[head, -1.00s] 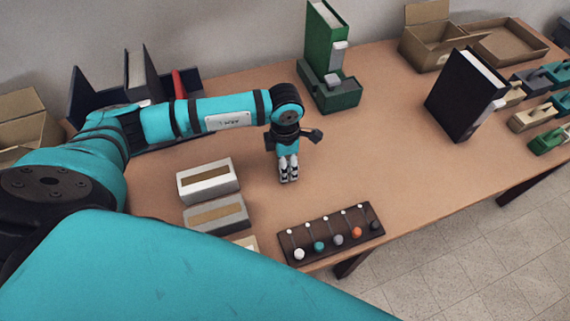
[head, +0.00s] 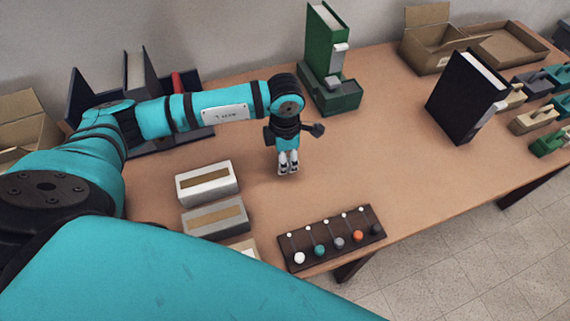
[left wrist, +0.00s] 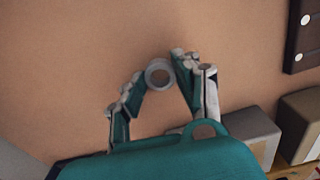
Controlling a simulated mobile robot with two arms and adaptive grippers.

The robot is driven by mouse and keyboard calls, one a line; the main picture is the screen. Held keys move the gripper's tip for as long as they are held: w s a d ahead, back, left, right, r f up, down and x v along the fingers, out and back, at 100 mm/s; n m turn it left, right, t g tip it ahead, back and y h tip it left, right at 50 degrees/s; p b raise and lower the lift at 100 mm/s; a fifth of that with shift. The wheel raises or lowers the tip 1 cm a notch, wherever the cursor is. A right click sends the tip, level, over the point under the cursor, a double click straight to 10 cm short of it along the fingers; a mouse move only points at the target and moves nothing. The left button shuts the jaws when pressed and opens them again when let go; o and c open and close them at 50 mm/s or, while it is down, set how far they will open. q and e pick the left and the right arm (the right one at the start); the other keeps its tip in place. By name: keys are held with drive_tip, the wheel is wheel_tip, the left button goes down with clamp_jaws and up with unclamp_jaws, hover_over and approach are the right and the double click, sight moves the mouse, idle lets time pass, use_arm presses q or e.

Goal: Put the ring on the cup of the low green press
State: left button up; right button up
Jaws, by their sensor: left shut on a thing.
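In the head view my left gripper (head: 288,168) points down above the middle of the table; the ring is too small to make out there. At the back stands a tall green book-like block (head: 322,45) with a low green base (head: 345,99) bearing a grey part. Smaller green pieces with handles, one of them here (head: 550,141), stand at the far right. I cannot tell which is the low press. My right gripper is not in view.
White and grey boxes (head: 206,184) lie left of the gripper. A dark rack with coloured knobs (head: 331,237) lies at the front edge. A black book-like block (head: 466,95) stands right. Open cardboard boxes (head: 431,36) are behind it.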

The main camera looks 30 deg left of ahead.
use_arm(q)
drive_tip(key=s+d+b, duration=0.1)
drive_tip(key=d, duration=0.4)
drive_tip(key=s+d+r+b, duration=0.1)
drive_tip(key=s+d, duration=0.1)
drive_tip(key=d, duration=0.3)
drive_tip(key=s+d+r+b, duration=0.1)
drive_tip(key=d+b, duration=0.1)
drive_tip(key=d, duration=0.3)
drive_tip(key=shift+s+d+r, duration=0.15)
drive_tip(key=shift+s+r, duration=0.05)
drive_tip(key=shift+s, duration=0.1)
wheel_tip(320, 180, up, 7)
drive_tip(key=p, duration=0.3)
drive_tip(key=s+a+m+b, duration=0.1)
drive_tip(key=a+m, duration=0.5)
drive_tip(key=m, duration=0.7)
drive_tip(key=s+a+m+b, duration=0.2)
drive_tip(key=a+m, duration=0.4)
drive_tip(key=m, duration=0.7)
drive_tip(key=shift+s+f+m, duration=0.15)
drive_tip(key=shift+f+m, duration=0.15)
